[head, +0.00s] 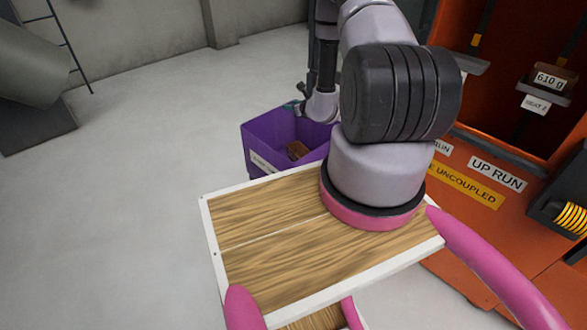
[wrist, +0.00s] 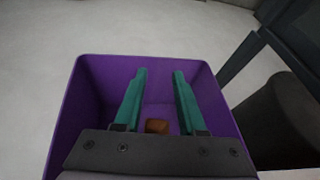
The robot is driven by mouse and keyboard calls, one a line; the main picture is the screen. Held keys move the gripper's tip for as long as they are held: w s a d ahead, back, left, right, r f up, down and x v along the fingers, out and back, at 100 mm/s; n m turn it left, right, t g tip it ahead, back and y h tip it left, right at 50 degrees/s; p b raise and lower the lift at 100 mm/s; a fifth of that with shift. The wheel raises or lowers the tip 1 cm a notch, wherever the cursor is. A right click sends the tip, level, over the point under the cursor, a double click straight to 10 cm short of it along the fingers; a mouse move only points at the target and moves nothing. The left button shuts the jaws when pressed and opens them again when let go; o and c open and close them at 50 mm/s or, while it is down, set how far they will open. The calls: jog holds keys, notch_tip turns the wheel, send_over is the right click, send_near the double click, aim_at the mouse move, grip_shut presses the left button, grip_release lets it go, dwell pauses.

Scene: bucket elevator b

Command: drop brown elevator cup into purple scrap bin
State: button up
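The purple scrap bin (head: 258,135) stands on the floor beyond my arm in the head view; its label is partly hidden. It also fills the middle of the wrist view (wrist: 88,95). A brown elevator cup (head: 298,150) lies inside the bin; in the wrist view the cup (wrist: 157,126) shows small and low between my fingers, apart from their tips. My gripper (wrist: 159,73) is over the bin with its two teal fingers spread and nothing between the tips. In the head view the gripper is mostly hidden by my arm.
An orange machine (head: 470,205) with "UP RUN" and "UNCOUPLED" labels stands at the right. A brown block marked 610 g (head: 548,82) sits on its seat. A dark cylinder (wrist: 285,115) stands right of the bin in the wrist view.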

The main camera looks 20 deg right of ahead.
jog(key=shift+s, duration=0.1)
jog(key=v, duration=1)
jog(key=shift+s, duration=0.3)
jog(key=shift+d+r, duration=0.1)
jog(key=shift+r, duration=0.05)
